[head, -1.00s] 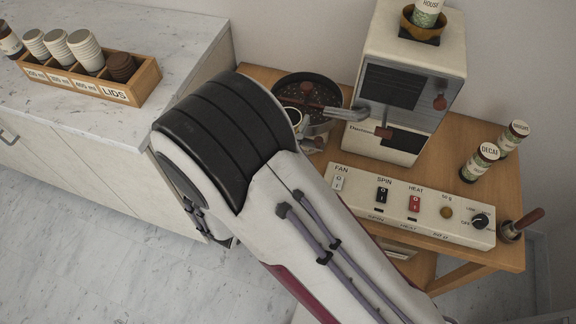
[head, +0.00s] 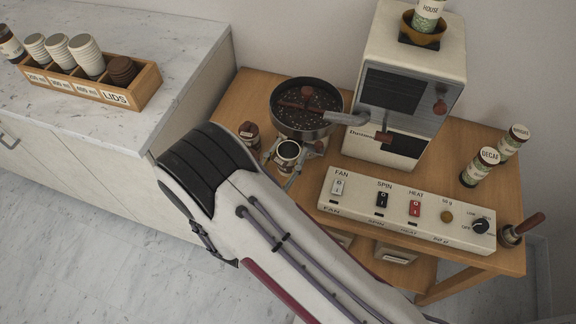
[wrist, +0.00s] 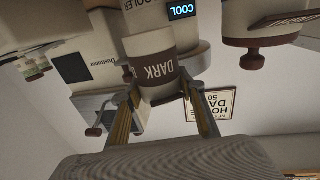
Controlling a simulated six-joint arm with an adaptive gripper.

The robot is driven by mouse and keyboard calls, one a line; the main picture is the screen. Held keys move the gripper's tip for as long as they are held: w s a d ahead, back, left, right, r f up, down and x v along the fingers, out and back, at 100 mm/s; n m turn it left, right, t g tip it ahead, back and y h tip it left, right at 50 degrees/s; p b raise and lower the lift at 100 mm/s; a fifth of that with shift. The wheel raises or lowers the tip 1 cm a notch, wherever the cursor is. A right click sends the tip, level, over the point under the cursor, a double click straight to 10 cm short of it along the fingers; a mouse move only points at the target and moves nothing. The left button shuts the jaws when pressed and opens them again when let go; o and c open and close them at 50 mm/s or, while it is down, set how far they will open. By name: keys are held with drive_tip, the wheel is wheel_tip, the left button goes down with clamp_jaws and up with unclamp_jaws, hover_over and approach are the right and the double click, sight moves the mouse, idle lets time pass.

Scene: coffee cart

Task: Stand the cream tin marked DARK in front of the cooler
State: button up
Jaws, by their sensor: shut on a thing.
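The cream tin marked DARK (wrist: 150,68) has a brown band and is held between the two fingers of my gripper (wrist: 160,103) in the wrist view. In the head view its open top (head: 288,151) shows dark contents, and my gripper (head: 284,166) is around it, partly hidden by my arm. The cooler (head: 306,112) is a round dark pan holding beans, just behind the tin. The tin looks upright in front of the cooler. I cannot tell whether its base touches the cart top.
A dark brown jar (head: 249,131) stands left of the tin. The roaster (head: 411,85) is to the right, with the switch panel (head: 405,210) in front of it. A cup-and-lid rack (head: 146,88) sits on the left counter.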

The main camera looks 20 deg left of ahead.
sight(284, 175)
drive_tip(key=shift+f, duration=1.2)
drive_tip(key=shift+f, duration=2)
drive_tip(key=shift+f, duration=0.1)
drive_tip(key=o, duration=1.4)
drive_tip(key=shift+c, duration=0.2)
drive_tip(key=s+a, duration=0.1)
drive_tip(key=s, duration=1.1)
drive_tip(key=shift+a, duration=0.3)
